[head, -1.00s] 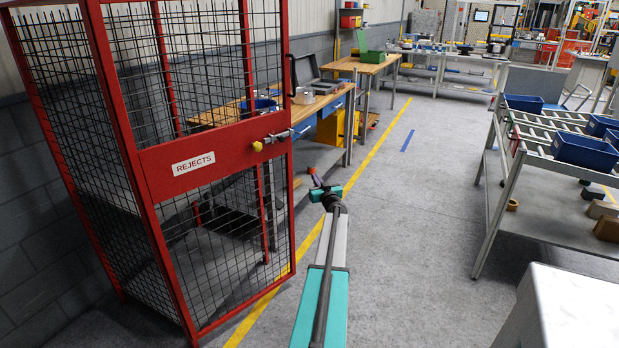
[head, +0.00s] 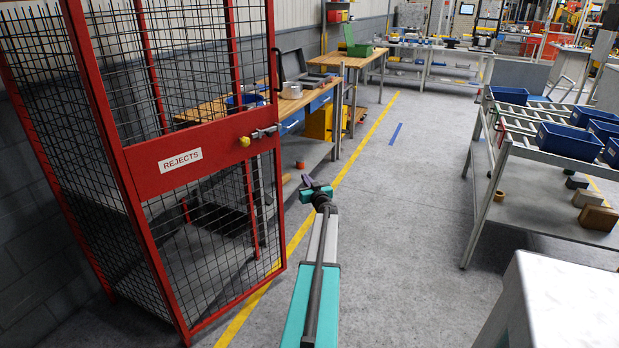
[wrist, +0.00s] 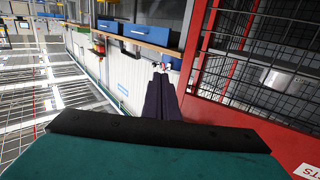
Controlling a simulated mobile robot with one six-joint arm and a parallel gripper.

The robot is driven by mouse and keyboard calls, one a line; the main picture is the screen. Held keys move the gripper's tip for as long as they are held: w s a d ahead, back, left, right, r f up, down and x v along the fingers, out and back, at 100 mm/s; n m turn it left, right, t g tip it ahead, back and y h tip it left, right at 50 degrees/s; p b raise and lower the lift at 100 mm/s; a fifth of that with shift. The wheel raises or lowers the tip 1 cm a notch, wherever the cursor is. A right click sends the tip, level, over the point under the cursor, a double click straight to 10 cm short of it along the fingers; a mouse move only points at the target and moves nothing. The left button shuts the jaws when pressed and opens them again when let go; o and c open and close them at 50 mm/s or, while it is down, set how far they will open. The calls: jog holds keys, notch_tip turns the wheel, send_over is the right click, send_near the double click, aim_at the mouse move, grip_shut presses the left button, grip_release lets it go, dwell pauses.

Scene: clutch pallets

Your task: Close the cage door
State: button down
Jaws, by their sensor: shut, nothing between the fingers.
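The red-framed wire mesh cage (head: 52,150) stands at the left in the head view. Its door (head: 192,155) has a red middle band with a white REJECTS label and a latch (head: 262,136) with a yellow knob at its right edge. The latch edge appears to stand out from the cage body, but I cannot tell how far open the door is. My gripper (head: 307,183) is just right of the door's latch edge, lower than the latch, and looks apart from it. In the wrist view its dark fingers (wrist: 162,88) are together and empty, with the red door band (wrist: 250,120) at the right.
A workbench (head: 291,104) with blue drawers stands behind the cage. A metal rack (head: 484,195) with blue bins is on the right. A pale block-shaped surface (head: 565,300) is at the lower right. The grey floor between the cage and rack is clear.

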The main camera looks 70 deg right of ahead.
jog(key=w+a+f+g+y, duration=0.1)
jog(key=w+a+f+g, duration=0.1)
jog(key=w+a+f, duration=0.8)
jog(key=w+a+f+g+y, duration=0.1)
jog(key=w+a+f+g, duration=0.1)
jog(key=w+a+f, duration=0.65)
jog(key=s+a+f+g+y, duration=0.1)
jog(key=a+f, duration=0.3)
jog(key=a, duration=0.5)
jog(key=a+f+n+g+y, duration=0.15)
jog(key=a+f, duration=0.25)
jog(key=a, duration=0.5)
jog(key=s+a+f+y, duration=0.1)
jog(key=a+f+y, duration=0.1)
jog(key=a+f, duration=0.45)
jog(key=s+a+f+n+g+y, duration=0.1)
jog(key=s+a+f+g, duration=0.2)
jog(key=a, duration=0.7)
jog(key=s+a+f+n+y, duration=0.15)
jog(key=s+a, duration=0.25)
jog(key=a, duration=0.6)
jog(key=s+a+f+n+g+y, duration=0.1)
jog(key=s+a+f+g+y, duration=0.2)
jog(key=a, duration=0.7)
jog(key=s+a+n+g+y, duration=0.1)
jog(key=s+a+n+g, duration=0.3)
jog(key=s+a, duration=1.5)
jog(key=shift+s+a+r+n+g, duration=0.2)
jog(key=shift+s+r+n+g, duration=0.1)
jog(key=shift+s+g, duration=0.25)
